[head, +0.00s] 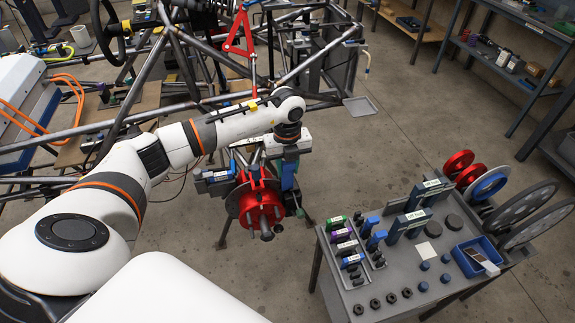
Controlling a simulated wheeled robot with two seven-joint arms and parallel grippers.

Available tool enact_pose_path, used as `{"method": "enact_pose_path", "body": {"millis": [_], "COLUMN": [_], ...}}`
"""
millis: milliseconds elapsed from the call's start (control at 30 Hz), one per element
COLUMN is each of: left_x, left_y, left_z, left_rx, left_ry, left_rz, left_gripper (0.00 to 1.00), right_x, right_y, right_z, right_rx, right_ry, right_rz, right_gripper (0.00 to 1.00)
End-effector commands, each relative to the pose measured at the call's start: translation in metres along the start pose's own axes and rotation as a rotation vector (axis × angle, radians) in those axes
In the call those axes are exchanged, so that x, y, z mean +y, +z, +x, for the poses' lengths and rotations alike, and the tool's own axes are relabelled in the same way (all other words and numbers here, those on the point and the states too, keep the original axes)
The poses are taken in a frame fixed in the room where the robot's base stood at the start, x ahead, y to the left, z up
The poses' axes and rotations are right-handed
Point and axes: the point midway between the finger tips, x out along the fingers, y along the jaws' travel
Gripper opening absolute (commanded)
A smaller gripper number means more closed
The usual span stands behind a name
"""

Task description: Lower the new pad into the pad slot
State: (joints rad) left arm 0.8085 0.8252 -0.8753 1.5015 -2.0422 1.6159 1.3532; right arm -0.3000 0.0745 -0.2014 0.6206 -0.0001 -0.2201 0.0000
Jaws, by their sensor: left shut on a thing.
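My left arm reaches across from the left, and its gripper (287,160) points down at the red wheel hub (262,203) on the tube chassis. The gripper is shut on the new pad, which is too small and too covered by the gripper to make out clearly. My right gripper is not in view.
A grey bench (340,290) at the lower right carries labelled blue parts (407,222), several dark nuts, a blue tray (476,257) and red and grey discs. Chassis tubes (120,110) run close around my arm. Shelves stand at the upper right, with open floor before them.

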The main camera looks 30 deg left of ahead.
Motion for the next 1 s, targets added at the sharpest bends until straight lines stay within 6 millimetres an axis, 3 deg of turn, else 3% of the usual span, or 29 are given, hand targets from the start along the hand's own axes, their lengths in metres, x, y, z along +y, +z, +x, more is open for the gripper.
{"method": "enact_pose_path", "body": {"millis": [433, 1000], "left_x": [0.000, 0.000], "left_y": [0.000, 0.000], "left_z": [0.001, 0.021], "left_rx": [0.000, 0.000], "left_ry": [0.000, 0.000], "left_rz": [0.000, 0.000], "left_gripper": [0.07, 0.07], "right_x": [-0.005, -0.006], "right_y": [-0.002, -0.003], "right_z": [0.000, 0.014], "right_rx": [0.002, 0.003], "right_ry": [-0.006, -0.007], "right_rz": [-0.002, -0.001], "right_gripper": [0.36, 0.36]}}
